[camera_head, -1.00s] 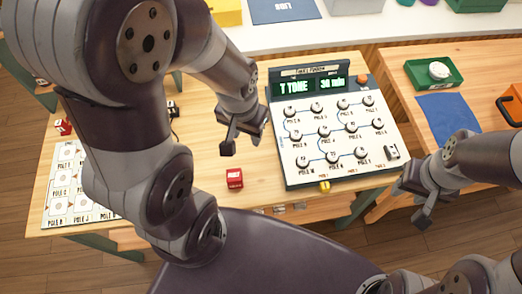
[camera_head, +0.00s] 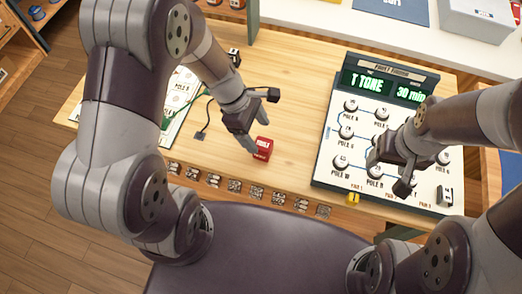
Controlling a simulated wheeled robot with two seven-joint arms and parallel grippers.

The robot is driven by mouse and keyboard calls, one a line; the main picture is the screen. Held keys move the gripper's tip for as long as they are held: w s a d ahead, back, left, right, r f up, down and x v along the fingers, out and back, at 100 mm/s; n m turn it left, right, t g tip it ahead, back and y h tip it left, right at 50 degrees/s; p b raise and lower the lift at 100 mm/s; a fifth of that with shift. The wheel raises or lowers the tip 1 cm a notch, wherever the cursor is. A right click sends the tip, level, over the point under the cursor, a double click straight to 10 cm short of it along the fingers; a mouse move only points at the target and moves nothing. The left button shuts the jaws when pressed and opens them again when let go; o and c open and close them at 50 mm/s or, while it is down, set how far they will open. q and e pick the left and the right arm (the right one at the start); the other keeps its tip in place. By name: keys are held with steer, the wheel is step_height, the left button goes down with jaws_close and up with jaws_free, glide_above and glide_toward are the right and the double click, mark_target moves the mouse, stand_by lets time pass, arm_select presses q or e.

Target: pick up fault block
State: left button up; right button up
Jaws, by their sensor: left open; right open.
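The red fault block (camera_head: 262,148) sits on the wooden table, near its front edge and left of the fault-finding panel. My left gripper (camera_head: 262,124) is open just above and beside the block, with one finger reaching down close to its left side. I cannot tell whether that finger touches it. My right gripper (camera_head: 389,174) is open and empty over the lower part of the panel (camera_head: 322,160), hiding some of its pole knobs.
The panel's display reads "T TONE" and "30 min". A small yellow tag (camera_head: 354,198) sits at the panel's front edge. A pole sheet (camera_head: 182,100) lies at the left, partly behind my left arm, with a thin cable beside it. Bare wood (camera_head: 295,90) lies between block and panel.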

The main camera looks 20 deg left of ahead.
mark_target(260, 143)
arm_select(q)
steer(key=x, duration=0.4)
steer(key=b+x, duration=0.1)
steer(key=x, duration=0.1)
steer(key=shift+s+a+f, duration=0.1)
steer(key=shift+s+f, duration=0.2)
steer(key=shift+f, duration=0.2)
steer(key=c, duration=1)
steer(key=shift+c, duration=0.3)
steer(key=shift+r, duration=0.2)
